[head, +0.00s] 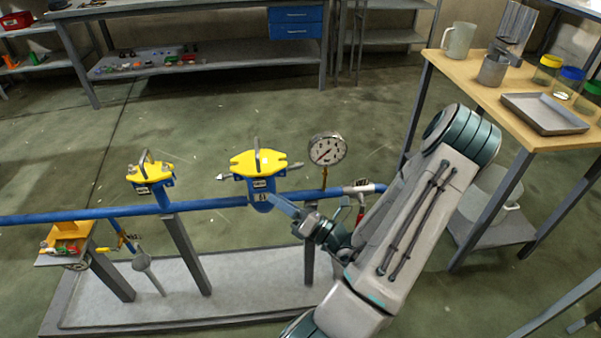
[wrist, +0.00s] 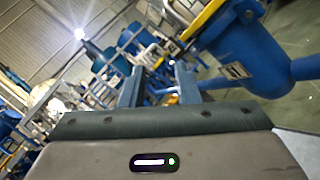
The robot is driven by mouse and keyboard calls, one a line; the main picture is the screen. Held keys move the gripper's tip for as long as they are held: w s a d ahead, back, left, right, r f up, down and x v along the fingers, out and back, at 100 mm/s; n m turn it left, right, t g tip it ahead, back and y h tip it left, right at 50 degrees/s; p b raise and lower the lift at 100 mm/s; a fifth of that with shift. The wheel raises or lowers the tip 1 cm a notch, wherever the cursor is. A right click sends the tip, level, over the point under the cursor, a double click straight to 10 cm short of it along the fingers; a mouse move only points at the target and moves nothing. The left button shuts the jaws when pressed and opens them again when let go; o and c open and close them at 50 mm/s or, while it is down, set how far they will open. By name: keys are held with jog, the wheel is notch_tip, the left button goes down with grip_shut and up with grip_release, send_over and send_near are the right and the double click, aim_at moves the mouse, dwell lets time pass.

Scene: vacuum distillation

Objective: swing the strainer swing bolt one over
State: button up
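A blue strainer body with a yellow cover (head: 258,163) and a metal handle on top sits on the blue pipe in the middle of the head view. A grey swing bolt sticks out at its left side (head: 222,177), and another metal piece shows at its right side (head: 296,165). The cover looks closed. My gripper (head: 274,201) is just right of and below the cover, in front of the body. In the wrist view the two blue fingers (wrist: 157,85) stand apart with nothing between them. The strainer's blue body (wrist: 245,55) is to their right. I cannot tell if they touch it.
A second yellow-topped unit (head: 150,172) stands on the pipe (head: 100,215) to the left. A pressure gauge (head: 327,149) rises right of the strainer, close to my arm. A wooden table (head: 470,85) with a tray (head: 545,113) and jars stands at right. The floor behind the pipe is clear.

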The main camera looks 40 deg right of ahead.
aim_at(301, 165)
jog(key=s+d+f+m+t+h+b, duration=0.1)
jog(key=s+d+f+m+h, duration=0.15)
jog(key=d+m+h, duration=0.3)
jog(key=s+d+f+m+h+b, duration=0.1)
jog(key=d+f+m+h, duration=0.2)
jog(key=d+m+h, duration=0.3)
jog(key=shift+h, duration=0.25)
jog(key=x, duration=0.9)
jog(key=a+x, duration=0.1)
jog(key=x, duration=0.3)
jog(key=shift+w+r, duration=0.15)
jog(key=shift+w, duration=0.2)
grip_shut()
jog(key=shift+r, duration=0.1)
